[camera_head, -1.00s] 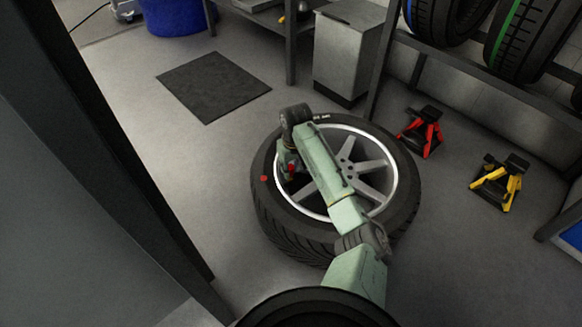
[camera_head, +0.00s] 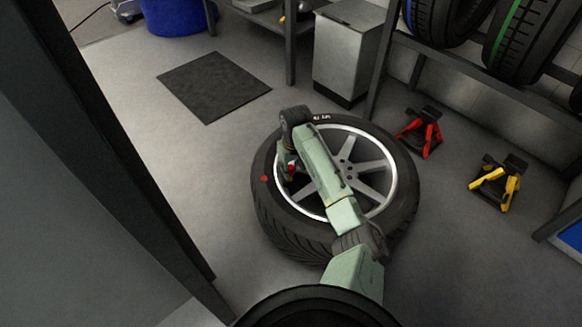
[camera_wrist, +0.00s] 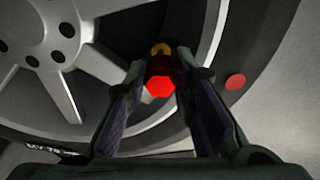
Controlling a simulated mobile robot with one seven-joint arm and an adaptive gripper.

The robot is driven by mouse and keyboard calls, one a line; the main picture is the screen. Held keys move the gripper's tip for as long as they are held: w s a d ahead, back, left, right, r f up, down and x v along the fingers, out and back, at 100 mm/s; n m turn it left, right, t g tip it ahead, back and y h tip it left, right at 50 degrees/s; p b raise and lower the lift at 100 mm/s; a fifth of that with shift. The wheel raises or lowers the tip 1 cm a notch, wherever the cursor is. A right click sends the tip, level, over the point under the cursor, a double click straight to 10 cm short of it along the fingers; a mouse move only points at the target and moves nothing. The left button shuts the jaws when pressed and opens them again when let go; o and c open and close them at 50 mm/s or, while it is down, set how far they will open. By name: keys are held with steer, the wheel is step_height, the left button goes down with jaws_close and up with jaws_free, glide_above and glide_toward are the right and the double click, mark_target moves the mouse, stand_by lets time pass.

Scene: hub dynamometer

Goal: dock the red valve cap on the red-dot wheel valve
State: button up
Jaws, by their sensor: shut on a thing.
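A wheel with a black tyre (camera_head: 268,215) and a silver spoked rim (camera_head: 376,170) lies flat on the floor. A red dot (camera_head: 264,178) marks the tyre sidewall; it also shows in the wrist view (camera_wrist: 235,82). My gripper (camera_wrist: 160,72) is over the rim's inner edge, shut on the red valve cap (camera_wrist: 158,87), which sits between the fingertips. A small brass-coloured piece, apparently the valve (camera_wrist: 161,49), shows just beyond the cap at the rim edge. I cannot tell whether cap and valve touch. In the head view my arm hides part of the rim.
A red jack stand (camera_head: 424,132) and a yellow jack stand (camera_head: 497,184) stand right of the wheel. A grey cabinet (camera_head: 345,58) and a tyre rack (camera_head: 470,73) are behind. A dark mat (camera_head: 213,86) lies on open floor at left.

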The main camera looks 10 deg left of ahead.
steer(key=shift+f+b, duration=0.35)
steer(key=shift+f, duration=0.85)
stand_by(0.4)
steer(key=shift+r+p, duration=0.8)
steer(key=shift+p, duration=0.25)
steer(key=shift+p, duration=0.45)
stand_by(0.6)
stand_by(0.4)
steer(key=o, duration=0.6)
steer(key=shift+o, duration=0.2)
step_height(320, 180, up, 11)
steer(key=s+p, duration=0.1)
steer(key=p, duration=1.1)
steer(key=shift+d, duration=0.45)
